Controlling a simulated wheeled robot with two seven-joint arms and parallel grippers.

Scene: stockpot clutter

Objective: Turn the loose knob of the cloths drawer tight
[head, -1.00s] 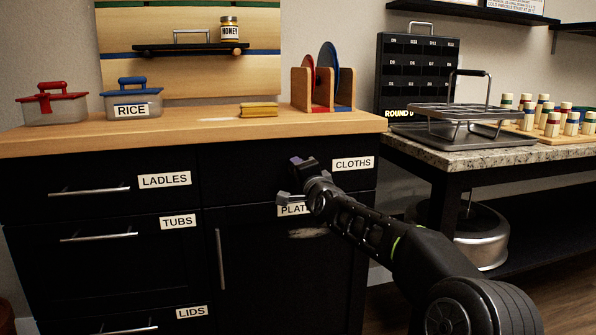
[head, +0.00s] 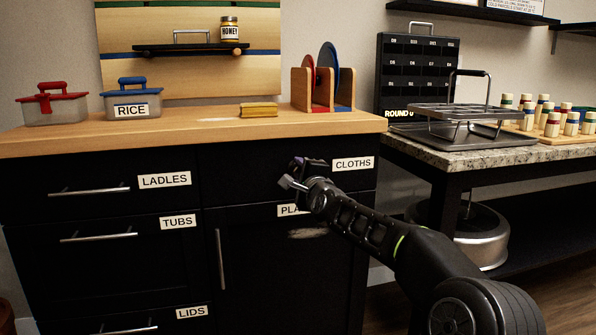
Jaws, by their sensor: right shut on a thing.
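The cloths drawer (head: 240,165) is the black drawer front at the upper right of the cabinet. Its white CLOTHS label (head: 353,164) shows at its right end. My right gripper (head: 296,172) is up against this drawer front, left of the label. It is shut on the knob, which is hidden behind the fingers. How tight the knob sits cannot be seen. My left gripper is not in view.
A cabinet door with a partly covered label (head: 290,210) is below. The wooden counter (head: 180,134) holds a sponge (head: 258,110), a rice tub (head: 132,105), a red-lidded tub (head: 52,107) and a rack (head: 322,95). A granite table (head: 470,152) stands right.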

